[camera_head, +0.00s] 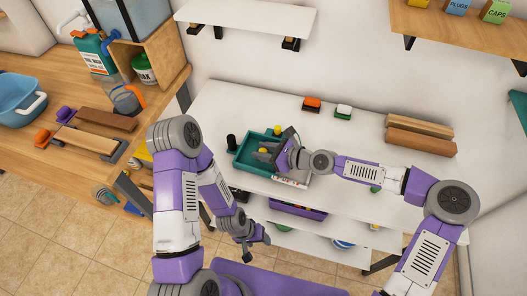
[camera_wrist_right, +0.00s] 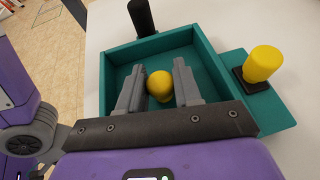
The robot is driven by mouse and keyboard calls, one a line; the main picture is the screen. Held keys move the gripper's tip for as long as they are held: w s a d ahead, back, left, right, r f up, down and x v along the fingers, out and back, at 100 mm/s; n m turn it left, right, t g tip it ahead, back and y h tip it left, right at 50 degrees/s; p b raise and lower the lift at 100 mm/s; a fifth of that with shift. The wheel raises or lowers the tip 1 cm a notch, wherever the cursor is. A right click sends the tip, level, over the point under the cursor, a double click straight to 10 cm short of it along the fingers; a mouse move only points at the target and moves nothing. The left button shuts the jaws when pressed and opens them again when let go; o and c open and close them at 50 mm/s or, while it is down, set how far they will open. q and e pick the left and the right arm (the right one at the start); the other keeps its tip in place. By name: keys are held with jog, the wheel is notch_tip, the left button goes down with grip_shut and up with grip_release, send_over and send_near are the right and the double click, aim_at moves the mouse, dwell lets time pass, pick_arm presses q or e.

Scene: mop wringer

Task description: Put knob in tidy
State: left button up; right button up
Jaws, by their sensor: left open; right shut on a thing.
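The teal tidy (camera_head: 243,163) is an open tray on the white table; its far wall shows in the right wrist view (camera_wrist_right: 165,43). My right gripper (camera_head: 262,151) is over the tray with its fingers shut on a round yellow knob (camera_wrist_right: 160,84). The knob is within the tray's outline; whether it touches the floor of the tray I cannot tell. A second yellow knob-like piece (camera_wrist_right: 264,62) stands on a black square base on the tray's side ledge. My left gripper (camera_head: 247,250) is open and empty, low in front of the table.
A black upright cylinder (camera_wrist_right: 142,18) stands just beyond the tray. Orange (camera_head: 312,104) and white (camera_head: 343,111) small blocks lie at the back, and brown rolls (camera_head: 420,135) at right. A wooden bench (camera_head: 60,100) with bottles and a blue tub is at left.

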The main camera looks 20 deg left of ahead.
jog(key=shift+f, duration=0.1)
jog(key=shift+f, duration=0.25)
jog(key=o, duration=1)
jog(key=shift+r, duration=0.1)
jog(key=shift+r, duration=0.3)
notch_tip(320, 180, up, 5)
jog(key=p, duration=0.4)
send_over(295, 171)
jog(key=shift+f, duration=0.2)
